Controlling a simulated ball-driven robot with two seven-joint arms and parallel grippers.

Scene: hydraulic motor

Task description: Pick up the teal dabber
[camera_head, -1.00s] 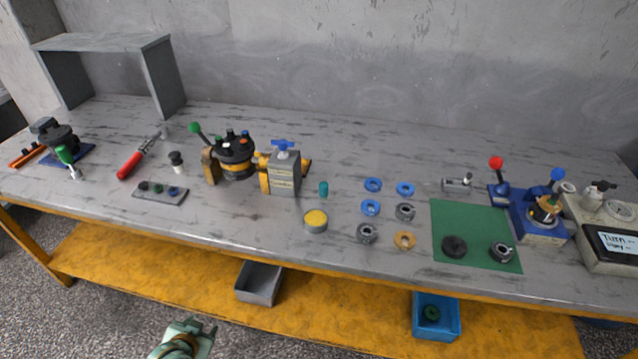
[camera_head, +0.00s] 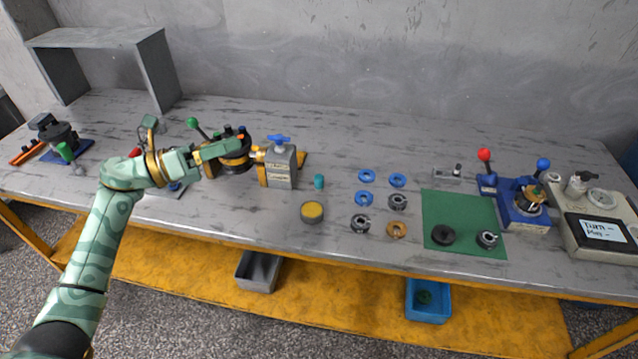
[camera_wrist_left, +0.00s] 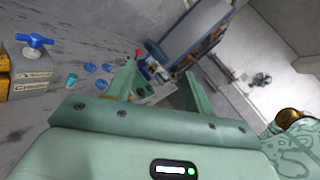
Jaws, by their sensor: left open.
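The teal dabber (camera_head: 319,181) is a small teal cylinder standing on the grey bench, just right of the grey valve block with the blue handle. It also shows in the left wrist view (camera_wrist_left: 71,80) at the left. My left gripper (camera_head: 236,150) is over the left-middle of the bench, in front of the black and yellow motor, left of the dabber and apart from it. In the left wrist view its fingers (camera_wrist_left: 158,88) are spread with nothing between them. My right gripper is in no view.
The valve block (camera_head: 279,165) stands between my left gripper and the dabber. A round yellow-topped tin (camera_head: 311,211) sits in front of the dabber. Blue rings (camera_head: 366,176) and metal parts lie to its right, before a green mat (camera_head: 462,211).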

